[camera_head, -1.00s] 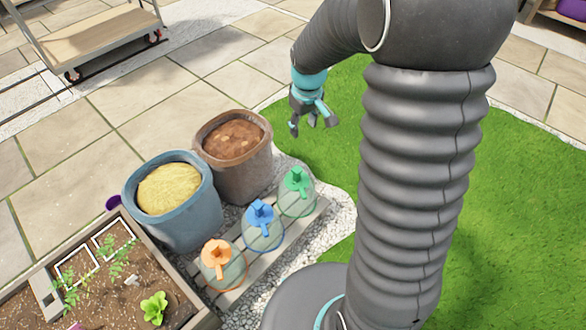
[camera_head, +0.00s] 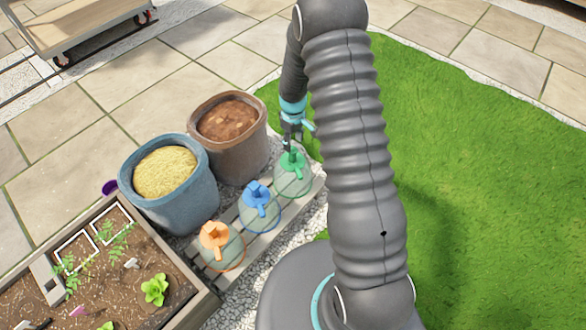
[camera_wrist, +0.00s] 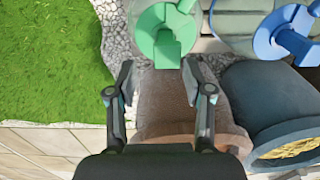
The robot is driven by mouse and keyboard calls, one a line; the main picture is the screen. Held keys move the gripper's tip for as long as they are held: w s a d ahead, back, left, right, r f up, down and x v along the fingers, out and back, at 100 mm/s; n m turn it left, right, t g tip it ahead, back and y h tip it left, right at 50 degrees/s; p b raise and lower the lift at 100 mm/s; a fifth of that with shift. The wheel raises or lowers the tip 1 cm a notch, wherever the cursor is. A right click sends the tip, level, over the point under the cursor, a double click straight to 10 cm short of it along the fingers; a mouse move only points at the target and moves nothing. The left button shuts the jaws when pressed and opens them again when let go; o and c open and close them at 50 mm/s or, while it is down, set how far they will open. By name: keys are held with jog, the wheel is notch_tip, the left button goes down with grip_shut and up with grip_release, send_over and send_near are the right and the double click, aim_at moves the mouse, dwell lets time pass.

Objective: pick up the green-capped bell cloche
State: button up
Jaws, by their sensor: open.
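The green-capped bell cloche (camera_head: 293,178) stands on the slatted board, the farthest of three cloches in a row. It is a clear dome with a green cap and knob. In the wrist view its green cap (camera_wrist: 165,32) lies at the top middle, just beyond and between my fingertips. My gripper (camera_head: 292,142) is right above this cloche in the head view. In the wrist view my gripper (camera_wrist: 158,80) is open, with nothing between its fingers. The cloche's dome is partly cut off by the top edge of the wrist view.
A blue-capped cloche (camera_head: 259,210) and an orange-capped cloche (camera_head: 220,247) stand on the same slatted board (camera_head: 245,240). A brown pot of soil (camera_head: 243,155) and a blue pot of yellow grain (camera_head: 190,205) stand close on the left. Grass (camera_head: 470,150) lies open on the right.

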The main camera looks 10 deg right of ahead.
aim_at(292, 156)
notch_tip(292, 156, down, 2)
jog(key=shift+f, duration=0.2)
jog(key=shift+s+a+f, duration=0.15)
jog(key=shift+f, duration=1.2)
jog(key=shift+s+a+f, duration=0.1)
jog(key=shift+s+f, duration=0.05)
jog(key=shift+f, duration=1.15)
grip_shut()
